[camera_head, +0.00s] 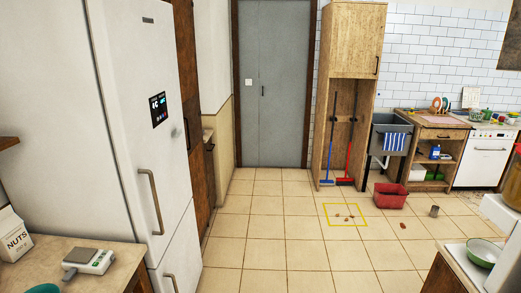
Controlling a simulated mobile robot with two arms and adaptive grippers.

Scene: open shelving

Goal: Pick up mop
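Two long-handled cleaning tools stand upright inside the open lower part of a tall wooden cabinet (353,40) at the back. One has a blue handle and a blue head (327,182), on the left. The other has a red handle and a red head (345,181), on the right. Both heads are down at the cabinet's foot. They are too small to tell which one is a mop. Neither of my grippers is in view.
A yellow square outline with small debris (345,215) marks the tiled floor. A red bin (390,196) and a metal can (434,211) stand to its right. A white fridge (145,130) and counters flank the clear floor (265,225) leading to the cabinet.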

